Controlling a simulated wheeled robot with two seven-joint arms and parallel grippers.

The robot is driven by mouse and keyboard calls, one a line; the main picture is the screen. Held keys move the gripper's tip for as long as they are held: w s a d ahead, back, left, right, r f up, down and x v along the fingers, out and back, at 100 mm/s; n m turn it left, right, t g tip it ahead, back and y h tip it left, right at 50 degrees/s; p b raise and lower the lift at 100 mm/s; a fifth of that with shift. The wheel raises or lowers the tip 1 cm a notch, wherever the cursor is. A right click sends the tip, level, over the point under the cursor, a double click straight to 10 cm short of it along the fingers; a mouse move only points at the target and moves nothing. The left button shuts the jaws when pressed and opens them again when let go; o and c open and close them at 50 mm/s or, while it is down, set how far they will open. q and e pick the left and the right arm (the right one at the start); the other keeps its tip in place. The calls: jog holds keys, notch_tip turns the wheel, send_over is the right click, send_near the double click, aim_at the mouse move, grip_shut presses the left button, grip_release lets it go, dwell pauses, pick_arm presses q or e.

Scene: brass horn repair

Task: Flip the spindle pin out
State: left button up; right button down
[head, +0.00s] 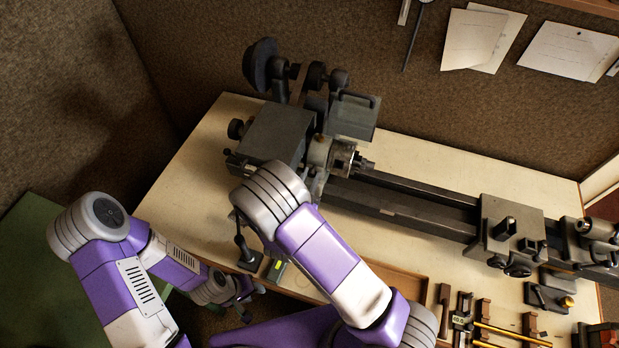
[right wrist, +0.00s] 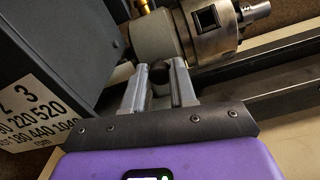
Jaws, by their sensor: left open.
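The lathe headstock (head: 275,135) stands at the back of the bench, with its chuck (head: 342,160) facing right. The chuck also shows at the top of the right wrist view (right wrist: 222,28). A dark round knob, perhaps the spindle pin (right wrist: 159,72), sits between the fingertips of my right gripper (right wrist: 160,74), just below a grey collar. The fingers are apart around it; whether both touch it I cannot tell. In the head view my right arm hides this gripper and the knob. My left gripper (head: 251,301) is open and empty, low at the bench's front edge.
The lathe bed (head: 405,205) runs right to a carriage (head: 513,230). A brass fitting (right wrist: 145,6) and a speed plate (right wrist: 35,108) are close to my right gripper. The bench left of the headstock is clear.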

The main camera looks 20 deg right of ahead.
jog(key=shift+b+v, duration=0.4)
jog(key=shift+v, duration=0.65)
jog(key=c, duration=1.2)
grip_release()
jog(key=shift+c, duration=0.2)
jog(key=shift+o, duration=0.3)
jog(key=shift+s, duration=0.1)
jog(key=b+v, duration=0.1)
jog(key=v, duration=0.6)
jog(key=shift+s+a, duration=0.15)
jog(key=shift+a, duration=0.1)
